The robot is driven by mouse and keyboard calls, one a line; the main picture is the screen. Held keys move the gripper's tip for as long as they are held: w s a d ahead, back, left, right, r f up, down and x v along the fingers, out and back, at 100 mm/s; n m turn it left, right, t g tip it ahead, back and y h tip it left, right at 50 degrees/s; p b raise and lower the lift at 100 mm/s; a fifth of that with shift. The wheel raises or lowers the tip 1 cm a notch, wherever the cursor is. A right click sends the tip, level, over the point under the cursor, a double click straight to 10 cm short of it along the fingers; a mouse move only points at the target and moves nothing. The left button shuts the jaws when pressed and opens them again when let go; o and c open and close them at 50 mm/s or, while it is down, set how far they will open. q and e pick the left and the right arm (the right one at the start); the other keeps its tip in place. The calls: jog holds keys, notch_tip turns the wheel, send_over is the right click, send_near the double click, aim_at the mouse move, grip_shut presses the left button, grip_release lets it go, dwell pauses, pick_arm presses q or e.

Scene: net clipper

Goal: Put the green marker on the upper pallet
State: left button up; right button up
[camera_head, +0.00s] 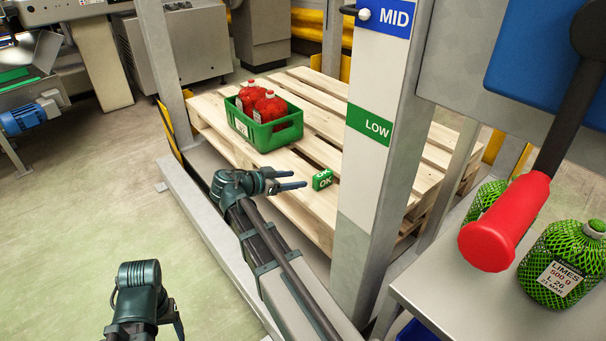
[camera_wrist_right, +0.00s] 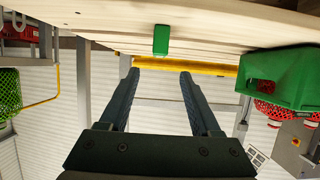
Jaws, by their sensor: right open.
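The green marker (camera_head: 322,179) is a small block with white "OK" lettering. It sits on the front edge of the wooden pallet (camera_head: 312,207) beside the post. My right gripper (camera_head: 293,180) is open and empty, its fingertips pointing at the marker from the left with a small gap. In the right wrist view, which looks upside down, the marker (camera_wrist_right: 161,40) lies beyond and between the two open fingers (camera_wrist_right: 159,77). My left gripper (camera_head: 150,318) is low at the left, its fingers partly cut off, away from the pallet.
A green crate (camera_head: 276,139) with red net bags stands on the pallet, left of the marker. A grey post (camera_head: 369,160) with MID and LOW labels rises close to the right. A red-handled lever (camera_head: 505,222) and net bags of limes (camera_head: 566,262) are at the right.

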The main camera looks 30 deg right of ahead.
jog(key=shift+a+r, duration=0.2)
jog(key=shift+a, duration=0.3)
jog(key=s+a+f+n+y, duration=0.4)
jog(key=a+n, duration=0.3)
jog(key=a, duration=0.4)
jog(key=s+a+f+n+g+y, duration=0.1)
jog(key=s+a+f+n+y, duration=0.3)
jog(key=s+a+n, duration=0.3)
jog(key=s+a+f+n+y, duration=0.4)
jog(key=s+a+f+n, duration=0.1)
jog(key=a, duration=0.9)
jog(key=shift+s+a+f+n, duration=0.25)
jog(key=shift+s+a+n, duration=0.25)
jog(key=shift+n, duration=0.4)
jog(key=shift+s+d, duration=0.1)
jog(key=shift+s, duration=0.05)
